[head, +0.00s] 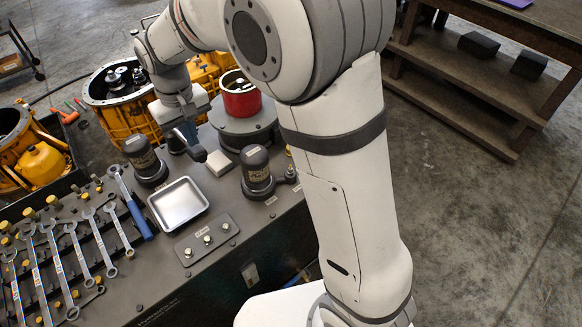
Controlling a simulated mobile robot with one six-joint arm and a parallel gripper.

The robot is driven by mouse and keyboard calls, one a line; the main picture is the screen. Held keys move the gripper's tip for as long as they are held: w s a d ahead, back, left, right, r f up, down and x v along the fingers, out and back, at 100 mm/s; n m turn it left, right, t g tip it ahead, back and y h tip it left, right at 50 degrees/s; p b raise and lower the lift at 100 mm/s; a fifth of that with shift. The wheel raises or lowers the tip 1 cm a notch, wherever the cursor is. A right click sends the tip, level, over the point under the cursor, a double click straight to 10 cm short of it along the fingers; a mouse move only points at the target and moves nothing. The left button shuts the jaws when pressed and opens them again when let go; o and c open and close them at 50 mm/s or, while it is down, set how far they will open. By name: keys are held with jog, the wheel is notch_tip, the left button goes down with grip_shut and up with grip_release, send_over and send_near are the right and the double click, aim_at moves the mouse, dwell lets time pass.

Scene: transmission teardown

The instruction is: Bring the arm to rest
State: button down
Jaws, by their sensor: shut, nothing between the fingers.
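My arm rises from the white base at the bottom, bends at the top of the head view, and reaches left and down over the workbench (262,236). My gripper (190,146) points down above the back of the bench. It is shut and holds nothing. It is close to a dark cylindrical fixture (144,160) on its left and a small pale block (219,163) on its right. I cannot tell whether it touches anything.
A metal tray (178,204), a row of wrenches (70,245) and a second dark fixture (257,170) are on the bench. A red cup-like part (239,96) stands on a round grey stand. Yellow transmission housings (120,108) are behind. Open floor (470,215) lies right, before a wooden shelf (480,85).

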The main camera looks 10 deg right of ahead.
jog(key=shift+d, duration=0.1)
jog(key=s+d+r+m+t, duration=0.1)
jog(key=s+d+r, duration=0.2)
jog(key=d, duration=0.3)
jog(key=s+d+r+m, duration=0.1)
jog(key=s+d+r, duration=0.15)
jog(key=d, duration=0.45)
jog(key=s+d+f+m+t, duration=0.1)
jog(key=s+d+m+t, duration=0.1)
jog(key=s+d, duration=0.9)
jog(key=shift+s+f+m, duration=0.15)
jog(key=shift+s+m, duration=0.45)
jog(key=shift+s, duration=0.55)
